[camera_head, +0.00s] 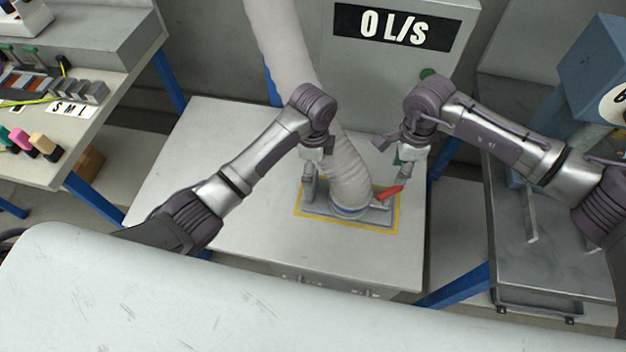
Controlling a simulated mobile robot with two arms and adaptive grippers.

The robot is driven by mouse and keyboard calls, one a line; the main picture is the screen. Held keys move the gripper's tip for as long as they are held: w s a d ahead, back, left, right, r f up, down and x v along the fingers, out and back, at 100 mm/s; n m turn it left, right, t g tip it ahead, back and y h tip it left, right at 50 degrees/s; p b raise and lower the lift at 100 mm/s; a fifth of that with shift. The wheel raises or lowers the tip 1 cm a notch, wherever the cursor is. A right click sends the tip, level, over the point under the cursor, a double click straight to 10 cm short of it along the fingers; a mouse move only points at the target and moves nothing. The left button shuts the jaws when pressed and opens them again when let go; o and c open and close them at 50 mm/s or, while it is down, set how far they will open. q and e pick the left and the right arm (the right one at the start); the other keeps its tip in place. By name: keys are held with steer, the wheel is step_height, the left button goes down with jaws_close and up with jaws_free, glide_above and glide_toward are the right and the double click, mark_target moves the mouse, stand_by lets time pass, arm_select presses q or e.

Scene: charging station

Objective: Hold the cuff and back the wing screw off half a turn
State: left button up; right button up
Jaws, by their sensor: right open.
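A grey ribbed hose (290,50) runs down to a cuff (350,211) with a blue band at its foot. The cuff stands on a grey plate inside a yellow outline on the pale table. A red wing-shaped handle (389,193), seemingly the wing screw, sticks out at the cuff's right side. My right gripper (401,168) is open, just above and beside the red handle; contact is unclear. My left gripper (315,174) is at the left of the hose, low by the cuff. Its fingers are small and partly hidden by its wrist, so its grip is unclear.
A grey cabinet behind carries a display (392,27) reading "0 L/s" and a green button (428,74). A bench (60,130) with colored parts stands at left. A dark metal table (550,235) stands at right. The pale table (210,150) is clear left of the plate.

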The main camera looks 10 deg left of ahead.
arm_select(q)
step_height(320, 180, down, 10)
steer(key=shift+f, duration=0.1)
stand_by(0.4)
steer(key=c, duration=1.4)
arm_select(e)
steer(key=shift+o, duration=0.2)
arm_select(q)
steer(key=shift+o, duration=0.2)
steer(key=shift+s, duration=0.1)
